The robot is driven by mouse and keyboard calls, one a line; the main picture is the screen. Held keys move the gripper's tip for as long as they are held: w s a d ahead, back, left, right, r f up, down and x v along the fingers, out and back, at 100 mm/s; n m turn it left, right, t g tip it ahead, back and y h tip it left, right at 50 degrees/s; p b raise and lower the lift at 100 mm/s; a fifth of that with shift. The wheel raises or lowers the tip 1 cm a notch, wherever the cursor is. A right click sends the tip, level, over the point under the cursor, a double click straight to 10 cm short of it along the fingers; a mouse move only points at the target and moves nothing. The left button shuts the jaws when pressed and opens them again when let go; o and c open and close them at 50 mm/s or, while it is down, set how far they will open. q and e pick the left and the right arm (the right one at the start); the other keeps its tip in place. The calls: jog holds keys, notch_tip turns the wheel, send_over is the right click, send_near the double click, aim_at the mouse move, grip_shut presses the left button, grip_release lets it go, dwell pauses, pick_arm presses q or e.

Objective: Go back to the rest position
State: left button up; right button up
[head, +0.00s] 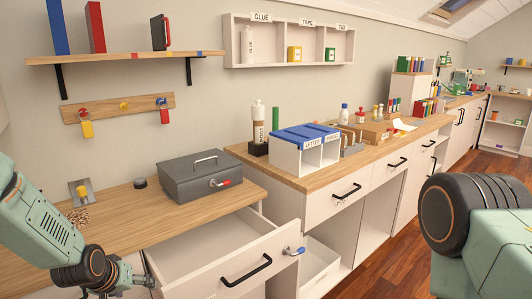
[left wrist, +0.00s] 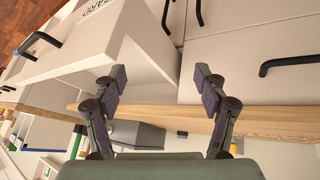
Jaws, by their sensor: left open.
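My left gripper (head: 128,280) is low at the left of the head view, in front of the wooden desk top and left of the open drawer (head: 222,262). In the left wrist view its two fingers (left wrist: 157,82) are spread apart with nothing between them. The drawer front with a black handle also shows in that view (left wrist: 108,38), upside down, with part of a label. My right arm shows only as a thick link at the right edge of the head view. My right gripper is out of view.
A grey cash box (head: 190,178) with a red key stands on the desk (head: 120,215). A white sorter with blue lids (head: 305,137) stands on the higher counter (head: 300,182). Wooden floor (head: 390,265) lies clear at the right.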

pick_arm(q)
jog(key=s+d+f+g, duration=0.2)
jog(key=s+d+f, duration=0.1)
jog(key=s, duration=1)
jog(key=s+d+f+m+g, duration=0.1)
jog(key=s+d+f, duration=0.3)
jog(key=s, duration=0.9)
jog(key=s+d+f+m+g, duration=0.1)
jog(key=s+d+f+g, duration=0.2)
jog(key=s, duration=0.9)
jog(key=shift+s+d+f, duration=0.15)
jog(key=shift+s+f, duration=0.25)
jog(key=shift+f, duration=0.45)
